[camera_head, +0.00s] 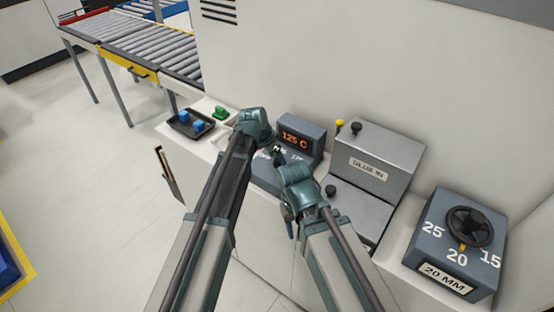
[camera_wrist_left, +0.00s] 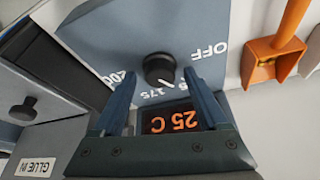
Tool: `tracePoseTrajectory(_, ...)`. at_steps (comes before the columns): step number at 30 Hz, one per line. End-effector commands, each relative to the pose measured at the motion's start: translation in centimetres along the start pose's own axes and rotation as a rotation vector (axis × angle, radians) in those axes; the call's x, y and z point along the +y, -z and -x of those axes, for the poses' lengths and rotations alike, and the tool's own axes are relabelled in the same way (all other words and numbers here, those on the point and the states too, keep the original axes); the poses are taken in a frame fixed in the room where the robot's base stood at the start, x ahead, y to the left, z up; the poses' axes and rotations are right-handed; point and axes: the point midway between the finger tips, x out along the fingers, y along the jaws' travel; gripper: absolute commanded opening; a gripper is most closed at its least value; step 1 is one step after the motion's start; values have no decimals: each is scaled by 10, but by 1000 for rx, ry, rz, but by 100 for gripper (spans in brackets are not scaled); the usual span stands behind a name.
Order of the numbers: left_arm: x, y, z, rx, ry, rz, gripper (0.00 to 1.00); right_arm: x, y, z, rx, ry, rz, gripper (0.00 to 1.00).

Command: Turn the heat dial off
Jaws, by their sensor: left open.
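The heat dial (camera_wrist_left: 158,68) is a black round knob on a blue-grey control box (camera_wrist_left: 110,35), seen upside down in the left wrist view. Its white mark points toward the numbers, away from OFF (camera_wrist_left: 208,50). The display (camera_head: 294,137) reads 125 C in orange; in the left wrist view it is partly covered. My left gripper (camera_wrist_left: 158,78) is open, with its fingertips on either side of the dial; contact cannot be told. In the head view the dial is hidden by my arm. My right gripper (camera_head: 290,223) hangs low by the box's right side, its jaws unclear.
The GLUE IN unit (camera_head: 375,160) stands right of the box, with black knobs. A thickness dial box (camera_head: 455,240) marked 20 MM is farther right. A dark tray (camera_head: 180,127) with blue blocks and a green piece (camera_head: 221,112) lie left. An orange bracket (camera_wrist_left: 270,60) is nearby.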

Motion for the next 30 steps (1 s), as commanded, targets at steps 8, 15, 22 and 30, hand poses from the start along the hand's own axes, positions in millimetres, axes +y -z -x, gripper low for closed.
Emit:
tracePoseTrajectory(8,0,0,0,0,0,0,39,0,0,0,0,0,0,50)
tracePoseTrajectory(15,0,0,0,0,0,0,0,0,0,0,0,0,0,50)
tracePoseTrajectory(22,0,0,0,0,6,16,0,0,0,0,0,0,0,50)
tracePoseTrajectory(30,3,-1,0,-1,59,140,0,0,0,0,0,0,0,50)
